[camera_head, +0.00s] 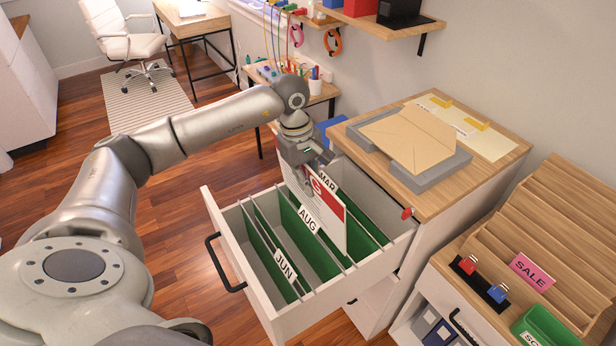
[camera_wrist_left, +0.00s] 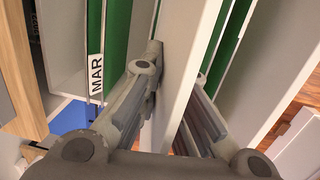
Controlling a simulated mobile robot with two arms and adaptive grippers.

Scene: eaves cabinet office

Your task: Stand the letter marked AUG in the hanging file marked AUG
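The open drawer (camera_head: 214,212) holds hanging files with tabs JUN (camera_head: 286,265), AUG (camera_head: 307,219) and MAR (camera_head: 327,176). A white letter with a red band (camera_head: 335,218) stands upright between the AUG and MAR tabs, its lower edge close behind the AUG tab. I cannot tell whether its lower edge is inside the AUG file. No AUG mark is readable on it. My left gripper (camera_head: 313,178) is at its top. In the left wrist view the fingers lie against both faces of the letter (camera_wrist_left: 190,65); the MAR tab (camera_wrist_left: 96,73) is to the left. My right gripper is not in view.
The cabinet top (camera_head: 490,165) right of the drawer bears a grey tray (camera_head: 437,177) with an envelope (camera_head: 410,138). A wooden sorter (camera_head: 560,215) with a SALE tag stands further right. A small table with pens is behind my arm. Open floor lies left of the drawer.

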